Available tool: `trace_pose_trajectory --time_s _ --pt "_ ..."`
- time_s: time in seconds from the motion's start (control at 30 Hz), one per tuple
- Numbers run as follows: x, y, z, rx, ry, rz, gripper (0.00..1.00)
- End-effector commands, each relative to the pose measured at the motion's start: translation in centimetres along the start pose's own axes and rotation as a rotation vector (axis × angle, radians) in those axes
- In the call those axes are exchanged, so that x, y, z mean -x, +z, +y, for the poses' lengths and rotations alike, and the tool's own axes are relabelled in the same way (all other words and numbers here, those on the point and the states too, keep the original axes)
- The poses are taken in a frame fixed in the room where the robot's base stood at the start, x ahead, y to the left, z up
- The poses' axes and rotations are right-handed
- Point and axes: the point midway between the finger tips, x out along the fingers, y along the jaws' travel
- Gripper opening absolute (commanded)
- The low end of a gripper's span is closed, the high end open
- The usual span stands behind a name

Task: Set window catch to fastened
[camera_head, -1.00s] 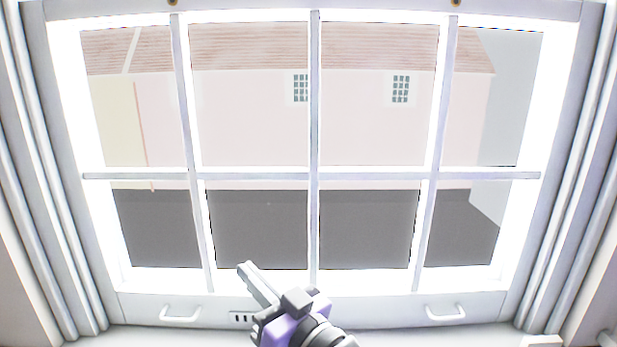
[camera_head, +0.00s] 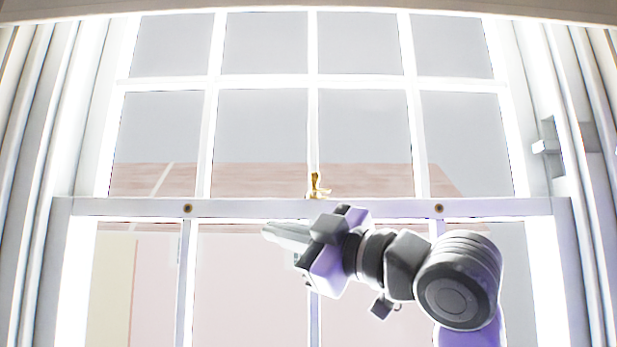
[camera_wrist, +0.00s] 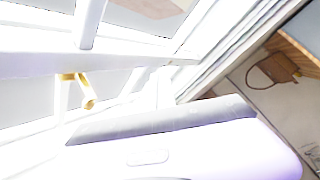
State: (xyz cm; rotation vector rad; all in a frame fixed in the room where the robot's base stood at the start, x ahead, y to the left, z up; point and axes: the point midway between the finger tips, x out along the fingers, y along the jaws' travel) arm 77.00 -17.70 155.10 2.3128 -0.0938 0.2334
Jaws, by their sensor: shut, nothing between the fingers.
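The brass window catch (camera_head: 317,187) sits on top of the meeting rail (camera_head: 130,207) at the middle of the sash window. A short upright part and a small lever at its right show; I cannot tell from this whether it is engaged. In the wrist view the catch (camera_wrist: 80,88) shows as a gold bar with a rounded end, beside the rail. My gripper (camera_head: 266,232) is shut and empty, just below the rail and left of the catch, apart from it, pointing left. In the wrist view my gripper's grey and white body fills the lower part.
The window panes stand close behind my arm. White frame mouldings (camera_head: 60,130) rise on both sides. In the wrist view a brown object with a cord (camera_wrist: 278,68) shows at the right.

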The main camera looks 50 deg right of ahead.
Motion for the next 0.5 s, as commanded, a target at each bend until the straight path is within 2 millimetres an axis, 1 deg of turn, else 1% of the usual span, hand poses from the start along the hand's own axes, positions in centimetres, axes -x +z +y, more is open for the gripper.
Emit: trace_pose_trajectory --time_s 0.03,0.2,0.4,0.5 --pt "0.5 -1.4 1.3 0.074 0.001 -0.021 0.0" --pt "2.1 -4.6 3.7 0.304 -0.014 -0.129 0.0" --pt "4.2 -7.4 5.6 0.554 -0.023 -0.283 0.0" --pt "5.1 -8.2 6.2 0.646 -0.026 -0.351 0.0"
